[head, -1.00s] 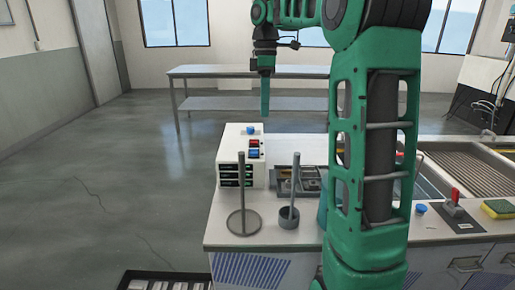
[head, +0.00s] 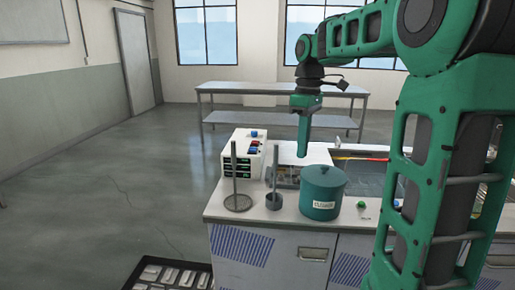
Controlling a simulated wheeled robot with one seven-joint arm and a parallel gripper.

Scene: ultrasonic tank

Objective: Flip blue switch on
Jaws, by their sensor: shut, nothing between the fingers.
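A white control box (head: 229,165) stands at the left end of the bench, with dark displays on its front. My gripper (head: 303,155) points down, shut and empty, to the right of the box in the picture and apart from the switches.
A rod stand (head: 237,203), a small grey cup with a rod (head: 273,201) and a teal lidded pot (head: 321,196) stand in front on the bench (head: 245,218). A metal table (head: 220,90) is behind. A dark tray (head: 133,283) lies low at the front left.

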